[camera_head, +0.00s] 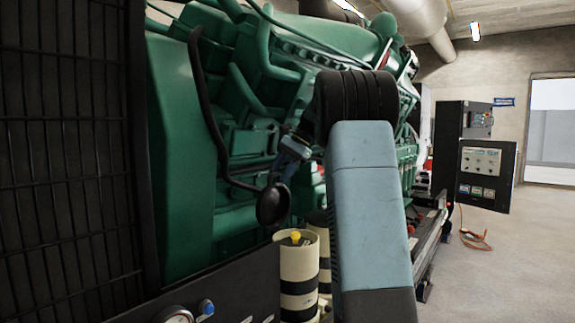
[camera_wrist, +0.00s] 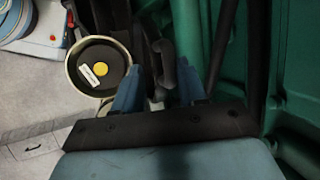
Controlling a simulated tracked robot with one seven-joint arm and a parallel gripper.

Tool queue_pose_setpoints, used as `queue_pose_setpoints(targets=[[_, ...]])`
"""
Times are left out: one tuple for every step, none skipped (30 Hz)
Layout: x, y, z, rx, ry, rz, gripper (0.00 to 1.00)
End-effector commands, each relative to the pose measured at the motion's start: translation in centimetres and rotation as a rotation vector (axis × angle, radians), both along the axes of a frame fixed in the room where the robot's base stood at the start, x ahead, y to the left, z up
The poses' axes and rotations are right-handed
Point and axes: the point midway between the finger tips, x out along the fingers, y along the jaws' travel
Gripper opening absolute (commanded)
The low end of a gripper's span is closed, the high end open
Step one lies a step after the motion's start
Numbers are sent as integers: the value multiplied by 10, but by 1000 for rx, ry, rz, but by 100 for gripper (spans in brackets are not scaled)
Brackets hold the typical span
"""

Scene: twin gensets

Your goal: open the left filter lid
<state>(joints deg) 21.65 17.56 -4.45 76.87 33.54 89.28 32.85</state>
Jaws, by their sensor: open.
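The left filter canister (camera_head: 298,270) is cream with black bands and has a yellow knob on top. Its round dark top, with a yellow centre and a white label, shows in the wrist view (camera_wrist: 104,54), left of my fingers. A second banded canister (camera_head: 318,218) stands behind it, partly hidden by my arm. My gripper (camera_head: 284,164) is open, above and behind the left canister in the head view. In the wrist view a dark curved bar (camera_wrist: 163,52) shows between the fingers; I cannot tell its distance or whether it belongs to the lid.
A black curved pipe with a round dark end (camera_head: 272,207) hangs close to my gripper. The green engine (camera_head: 180,150) and dark grille (camera_head: 65,150) close off the left. A control cabinet (camera_head: 486,175) stands right, beside open floor with an orange cable (camera_head: 472,238).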

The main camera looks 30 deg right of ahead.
Motion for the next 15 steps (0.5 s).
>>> queue_pose_setpoints(targets=[[0, -2, 3, -1, -2, -1, 41], [-1, -4, 5, -1, -2, -1, 41], [-1, -6, 9, -1, -2, -2, 41], [-2, -8, 12, -1, -2, -1, 41], [-3, -10, 15, -1, -2, -1, 41], [-4, -14, 21, -1, -3, -2, 41], [-5, -16, 26, -2, -2, -2, 41], [-5, -20, 31, -2, -3, -2, 41], [-7, -24, 38, -1, -3, -2, 41], [-8, -27, 43, -2, -4, -1, 41], [-9, -29, 48, -2, -2, -2, 41], [-10, -33, 55, -2, -4, -1, 41], [-11, -36, 60, -2, -2, -2, 41], [-12, -39, 65, -3, -3, -1, 41], [-13, -43, 71, -2, -2, -2, 41]])
